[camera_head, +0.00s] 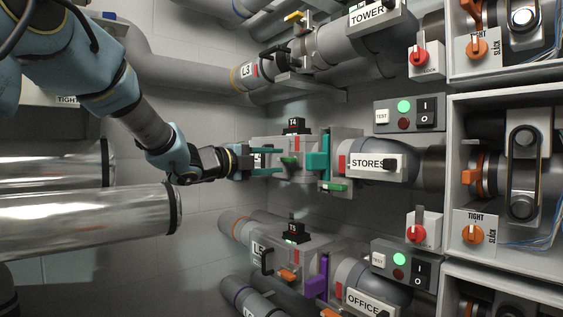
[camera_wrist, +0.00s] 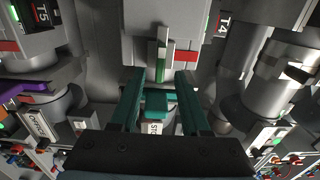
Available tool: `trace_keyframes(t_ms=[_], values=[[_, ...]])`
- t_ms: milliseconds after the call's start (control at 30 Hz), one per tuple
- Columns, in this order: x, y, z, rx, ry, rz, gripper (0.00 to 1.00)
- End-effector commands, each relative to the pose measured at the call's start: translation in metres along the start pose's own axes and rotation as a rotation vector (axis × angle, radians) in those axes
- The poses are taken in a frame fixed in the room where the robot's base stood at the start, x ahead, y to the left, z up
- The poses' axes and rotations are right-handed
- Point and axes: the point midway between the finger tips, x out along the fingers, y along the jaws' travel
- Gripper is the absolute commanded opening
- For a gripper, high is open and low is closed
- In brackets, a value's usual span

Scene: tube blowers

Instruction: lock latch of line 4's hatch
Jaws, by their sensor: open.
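The line 4 hatch (camera_head: 270,147) is on the middle tube, under the black T4 tag (camera_head: 293,125) and left of the STORES label. Its latch (camera_head: 290,160) is a small green lever on the near face. In the wrist view the latch (camera_wrist: 161,66) is a green and grey lever standing up in the picture against the grey hatch. My gripper (camera_head: 274,162) is open, with teal fingers pointing right at the latch. In the wrist view the fingertips (camera_wrist: 161,77) lie either side of the latch with gaps. I cannot tell whether they touch it.
A teal slide gate (camera_head: 318,158) stands just right of the hatch. The line 5 hatch (camera_head: 287,262) with a purple gate (camera_head: 316,282) is below, and the L3 tube (camera_head: 262,72) is above. Shiny pipes (camera_head: 85,208) lie below my arm. Control panels (camera_head: 408,113) are at the right.

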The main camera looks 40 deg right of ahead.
Motion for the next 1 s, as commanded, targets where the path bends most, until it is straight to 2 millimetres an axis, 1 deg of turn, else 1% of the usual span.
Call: trace_keyframes(t_ms=[33,200,300,400,567,1000], values=[[-0.013,0.000,0.002,0.001,-0.005,0.002,0.46],[-0.045,-0.001,0.001,0.001,-0.003,0.001,0.46],[-0.060,0.000,0.001,0.002,-0.003,0.001,0.46],[-0.070,0.000,0.000,0.001,-0.001,0.001,0.46],[-0.075,0.001,0.000,0.001,0.000,0.001,0.46],[-0.075,0.001,0.000,0.000,0.000,0.001,0.46]])
